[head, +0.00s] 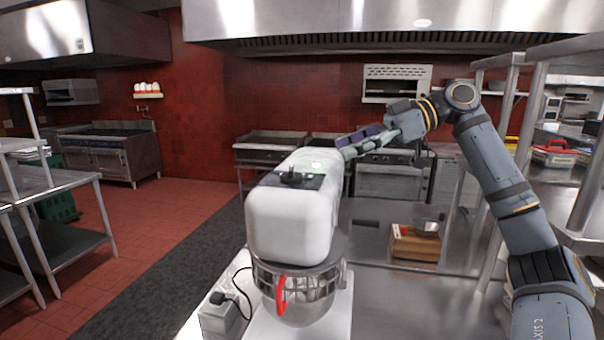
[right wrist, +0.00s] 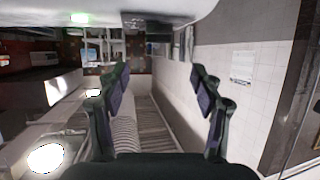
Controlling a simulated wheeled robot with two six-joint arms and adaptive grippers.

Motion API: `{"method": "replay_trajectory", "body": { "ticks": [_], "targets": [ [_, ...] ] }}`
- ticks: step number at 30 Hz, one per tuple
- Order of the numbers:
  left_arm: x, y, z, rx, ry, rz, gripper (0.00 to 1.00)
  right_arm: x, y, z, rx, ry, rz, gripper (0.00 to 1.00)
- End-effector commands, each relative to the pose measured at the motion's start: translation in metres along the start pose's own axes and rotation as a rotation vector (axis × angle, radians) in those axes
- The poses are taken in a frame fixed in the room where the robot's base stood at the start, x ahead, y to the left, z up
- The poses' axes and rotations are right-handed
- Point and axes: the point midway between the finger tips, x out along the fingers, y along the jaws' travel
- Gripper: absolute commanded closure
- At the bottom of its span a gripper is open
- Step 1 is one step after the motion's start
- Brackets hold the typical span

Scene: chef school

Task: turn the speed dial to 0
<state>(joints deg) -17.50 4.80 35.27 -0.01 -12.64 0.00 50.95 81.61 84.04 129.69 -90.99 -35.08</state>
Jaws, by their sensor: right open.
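A large white stand mixer (head: 290,225) stands in the middle of the head view, with a wire guard and metal bowl (head: 308,307) below its head and a red handle (head: 281,295) in front. A dark panel on top of the mixer carries a black knob (head: 293,177); its setting is too small to read, and I cannot tell if it is the speed dial. My right gripper (head: 350,150) is open beside the far right of the mixer head. In the right wrist view my right gripper (right wrist: 160,82) has nothing between its fingers. My left gripper is not in view.
A small wooden box (head: 415,246) with a metal bowl (head: 427,226) sits on the steel counter right of the mixer. A white socket block with a black cable (head: 218,312) lies at front left. Steel shelving (head: 585,180) stands at the right, close to my right arm.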

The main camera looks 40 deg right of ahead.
Motion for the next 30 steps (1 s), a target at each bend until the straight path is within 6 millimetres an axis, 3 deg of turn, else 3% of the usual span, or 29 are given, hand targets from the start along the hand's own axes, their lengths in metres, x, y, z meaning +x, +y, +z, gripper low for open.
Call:
{"method": "replay_trajectory", "body": {
  "ticks": [5, 18, 30],
  "targets": [
    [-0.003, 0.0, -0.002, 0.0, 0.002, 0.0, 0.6, 0.012, 0.0, -0.001, 0.002, -0.003, -0.001, 0.34],
    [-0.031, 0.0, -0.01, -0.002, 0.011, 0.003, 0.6, 0.094, 0.0, -0.004, 0.003, -0.002, -0.002, 0.34],
    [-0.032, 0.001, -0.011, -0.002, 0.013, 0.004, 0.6, 0.105, 0.0, -0.001, 0.001, 0.0, 0.001, 0.35]
  ]
}}
